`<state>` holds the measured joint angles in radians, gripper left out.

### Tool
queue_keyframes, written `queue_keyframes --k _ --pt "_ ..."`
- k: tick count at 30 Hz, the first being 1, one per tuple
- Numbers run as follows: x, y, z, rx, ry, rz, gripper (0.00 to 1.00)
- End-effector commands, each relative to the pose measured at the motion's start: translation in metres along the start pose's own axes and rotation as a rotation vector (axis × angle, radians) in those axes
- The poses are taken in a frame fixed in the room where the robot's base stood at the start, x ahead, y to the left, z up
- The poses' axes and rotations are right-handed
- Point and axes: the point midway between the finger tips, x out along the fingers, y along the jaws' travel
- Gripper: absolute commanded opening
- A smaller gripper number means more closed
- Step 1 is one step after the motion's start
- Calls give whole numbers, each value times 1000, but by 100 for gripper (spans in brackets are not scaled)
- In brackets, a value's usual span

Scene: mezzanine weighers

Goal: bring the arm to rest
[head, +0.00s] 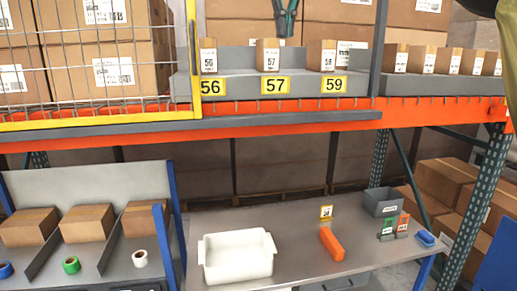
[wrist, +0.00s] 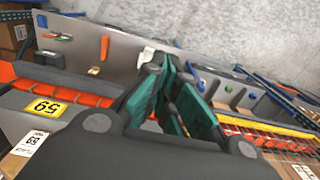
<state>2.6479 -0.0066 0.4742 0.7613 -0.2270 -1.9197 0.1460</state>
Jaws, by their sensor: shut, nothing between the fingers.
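My gripper (head: 286,24) shows at the top of the head view, in front of the stacked cartons and above the small box labelled 57 (head: 267,56).
A shelf ledge (head: 238,87) carries small boxes and yellow signs 56, 57 and 59, above an orange beam (head: 300,121). A yellow-framed mesh (head: 95,120) stands left. The bench (head: 215,222) below holds a white tub (head: 237,268), an orange block (head: 332,244) and a grey bin (head: 383,203).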

Motion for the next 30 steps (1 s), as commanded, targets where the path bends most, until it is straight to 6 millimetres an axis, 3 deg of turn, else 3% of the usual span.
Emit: queue_keyframes --k 1,5,11,17,23,30 --pt "-6 -2 10 -1 6 1 0" --pt "10 -4 12 -2 14 0 0" --pt "52 -2 -25 -8 3 -7 0" --pt "108 2 -59 -11 -6 -16 0" --pt "186 5 -80 -11 -1 -29 0" --pt "315 6 -98 -13 10 -52 0"
